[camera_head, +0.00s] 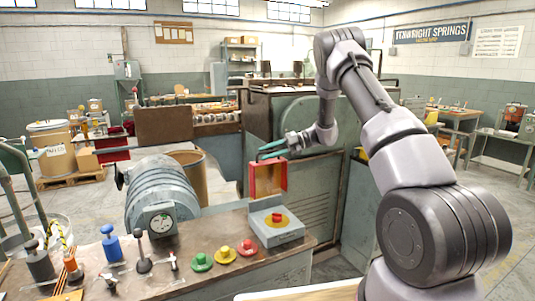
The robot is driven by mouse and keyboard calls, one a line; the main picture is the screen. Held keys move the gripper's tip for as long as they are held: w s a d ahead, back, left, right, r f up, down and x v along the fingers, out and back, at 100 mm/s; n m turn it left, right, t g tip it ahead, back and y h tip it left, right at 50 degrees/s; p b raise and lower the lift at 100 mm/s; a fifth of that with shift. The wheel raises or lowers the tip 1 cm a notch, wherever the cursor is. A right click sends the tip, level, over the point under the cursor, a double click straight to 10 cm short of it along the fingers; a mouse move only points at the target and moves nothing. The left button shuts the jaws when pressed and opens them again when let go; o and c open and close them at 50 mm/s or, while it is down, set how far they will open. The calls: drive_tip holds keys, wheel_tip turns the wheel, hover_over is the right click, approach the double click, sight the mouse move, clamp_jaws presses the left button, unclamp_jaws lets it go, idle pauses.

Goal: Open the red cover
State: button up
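The red cover (268,179) is a red frame with a paler middle. It stands raised, roughly upright, at the back of a grey control box (279,237) on the bench. On top of the box, a red button on a yellow base (277,219) is exposed. My gripper (270,151) has dark teal fingers and is at the cover's top edge, pointing left. I cannot tell whether the fingers touch the cover or how far apart they are.
The bench (230,277) also holds green (202,262), yellow (225,255) and red (247,248) buttons, a dial gauge (161,219) and several levers at the left. A large green machine (310,190) stands behind the cover.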

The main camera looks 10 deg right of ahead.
idle(0.3)
drive_tip(key=v, duration=1)
drive_tip(key=shift+d, duration=0.4)
drive_tip(key=shift+r, duration=0.15)
drive_tip(key=s+a+r+n+h, duration=0.3)
drive_tip(key=s+r+n+h, duration=0.4)
drive_tip(key=s+r+n, duration=1.15)
drive_tip(key=s+d+n+t+h, duration=0.1)
drive_tip(key=s+n+t+h, duration=0.2)
drive_tip(key=s+n, duration=0.6)
drive_tip(key=s+d+r+n+t+h, duration=0.1)
drive_tip(key=s+n+t, duration=0.3)
drive_tip(key=s+n, duration=0.5)
drive_tip(key=d+n+h, duration=0.1)
drive_tip(key=n, duration=0.2)
drive_tip(key=shift+s+h, duration=0.35)
drive_tip(key=shift+h, duration=0.05)
drive_tip(key=shift+d, duration=0.15)
